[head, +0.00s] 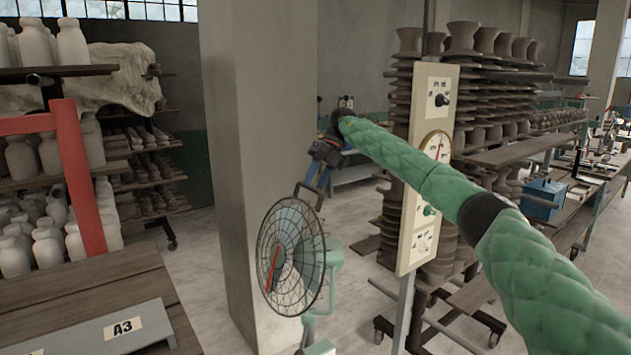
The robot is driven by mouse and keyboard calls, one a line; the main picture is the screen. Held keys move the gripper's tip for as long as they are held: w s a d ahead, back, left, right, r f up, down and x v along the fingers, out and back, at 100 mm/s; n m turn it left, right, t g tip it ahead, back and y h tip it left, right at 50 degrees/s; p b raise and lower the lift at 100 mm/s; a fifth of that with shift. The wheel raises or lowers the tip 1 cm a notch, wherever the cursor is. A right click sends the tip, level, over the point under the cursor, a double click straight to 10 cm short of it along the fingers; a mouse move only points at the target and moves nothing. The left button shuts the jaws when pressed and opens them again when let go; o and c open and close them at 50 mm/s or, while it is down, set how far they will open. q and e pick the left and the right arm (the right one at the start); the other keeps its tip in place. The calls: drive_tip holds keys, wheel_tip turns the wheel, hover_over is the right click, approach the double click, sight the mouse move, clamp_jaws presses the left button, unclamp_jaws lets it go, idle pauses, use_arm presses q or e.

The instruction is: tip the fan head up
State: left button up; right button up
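A green fan (290,257) with a round dark wire cage stands at lower centre, its face turned to the left. My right arm comes in from the right in a green quilted sleeve. My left gripper is out of view.
A pale pillar (257,130) stands just behind the fan. A cream panel (427,170) with a gauge and knobs stands to its right, under my arm. A wooden bench (90,300) with an A3 plate is at lower left. Racks of pottery (480,60) fill the right background.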

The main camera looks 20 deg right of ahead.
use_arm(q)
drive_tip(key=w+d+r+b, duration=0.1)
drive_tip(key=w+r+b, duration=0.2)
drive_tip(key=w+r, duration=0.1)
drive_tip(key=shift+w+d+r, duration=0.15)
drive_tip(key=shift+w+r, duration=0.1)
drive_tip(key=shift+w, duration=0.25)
use_arm(e)
drive_tip(key=v, duration=0.7)
drive_tip(key=shift+d+r, duration=0.2)
drive_tip(key=shift+r, duration=0.15)
